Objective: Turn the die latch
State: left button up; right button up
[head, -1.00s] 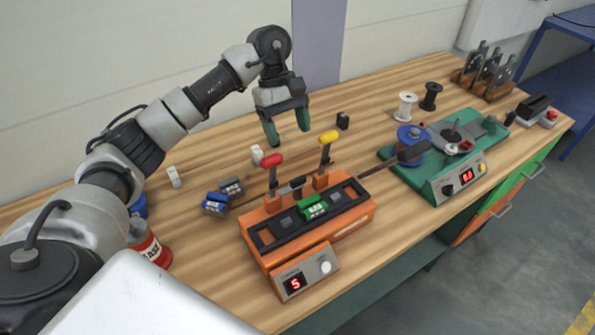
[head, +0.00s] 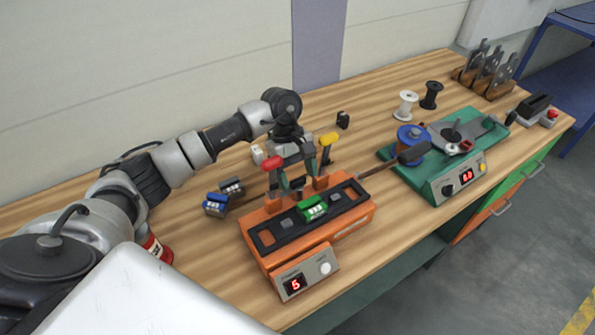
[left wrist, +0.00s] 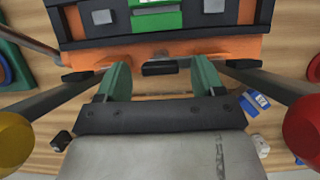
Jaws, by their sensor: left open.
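The orange machine (head: 310,228) on the bench has a black top rail with a green block (head: 312,207) on it. It has a red-knobbed lever (head: 270,163) and a yellow-knobbed lever (head: 329,140). A small dark bar that looks like the die latch (left wrist: 160,68) is at the machine's rear side in the left wrist view. My left gripper (head: 304,172) is over the rear of the machine, between the levers. It is open, its green fingers (left wrist: 161,70) either side of the bar without visible contact. In the head view the gripper hides the bar. My right gripper is out of view.
Blue and grey blocks (head: 215,205) lie left of the machine. A green-based machine (head: 440,190) with a blue spool stands to the right, with a dark-ended rod between. White (head: 405,105) and black (head: 431,95) spools stand behind. The front bench strip is clear.

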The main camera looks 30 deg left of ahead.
pick_arm(q)
jog(key=shift+d+f, duration=0.1)
jog(key=shift+f, duration=0.35)
jog(key=shift+c, duration=0.5)
jog(key=c, duration=0.8)
jog(key=shift+f+n+b, duration=0.1)
jog(key=shift+n+b, duration=0.3)
jog(key=shift+b, duration=0.2)
jog(key=shift+n, duration=0.4)
jog(key=shift+r, duration=0.2)
jog(key=o, duration=0.9)
